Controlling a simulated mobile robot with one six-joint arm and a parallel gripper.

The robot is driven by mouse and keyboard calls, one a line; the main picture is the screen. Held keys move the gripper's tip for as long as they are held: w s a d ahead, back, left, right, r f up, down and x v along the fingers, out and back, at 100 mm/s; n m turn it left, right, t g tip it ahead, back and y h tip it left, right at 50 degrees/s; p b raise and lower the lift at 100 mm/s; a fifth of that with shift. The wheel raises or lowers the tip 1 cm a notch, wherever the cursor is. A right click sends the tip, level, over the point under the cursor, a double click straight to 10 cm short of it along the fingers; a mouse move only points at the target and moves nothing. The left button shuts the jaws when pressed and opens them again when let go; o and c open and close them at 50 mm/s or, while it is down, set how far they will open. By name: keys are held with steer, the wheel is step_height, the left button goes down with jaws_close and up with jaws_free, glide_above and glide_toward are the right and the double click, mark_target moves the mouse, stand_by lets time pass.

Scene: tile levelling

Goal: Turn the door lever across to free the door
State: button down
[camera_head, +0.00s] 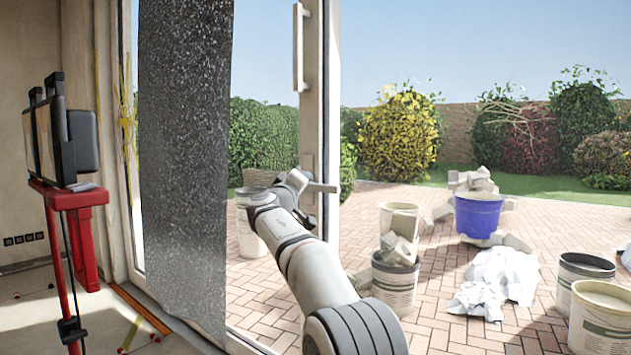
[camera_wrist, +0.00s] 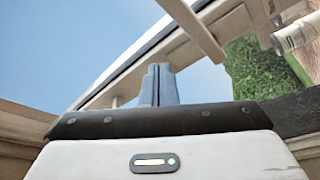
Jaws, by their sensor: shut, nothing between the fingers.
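The door (camera_head: 332,120) has a pale frame with a tall glass pane. Its lever (camera_head: 322,187) is a short grey bar, lying about level across the door's stile in the head view. In the wrist view the lever (camera_wrist: 195,30) is a pale bar crossing the stile just beyond the fingers. My gripper (camera_head: 297,180) is beside the lever at its left end in the head view. In the wrist view my gripper (camera_wrist: 157,72) has its blue-grey fingers together and empty, tips near the lever. I cannot tell whether they touch it.
A vertical pull handle (camera_head: 299,47) is higher on the door. A dark speckled panel (camera_head: 185,150) hangs left of my arm. A red stand (camera_head: 75,200) is at the left. Outside are a blue bucket (camera_head: 479,213), pale tubs (camera_head: 396,283) and rubble on brick paving.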

steer(key=shift+s+a+f, duration=0.3)
steer(key=shift+s+a, duration=0.2)
steer(key=shift+s, duration=0.15)
steer(key=shift+s+a+f, duration=0.25)
steer(key=shift+s+a, duration=0.2)
steer(key=shift+s, duration=0.15)
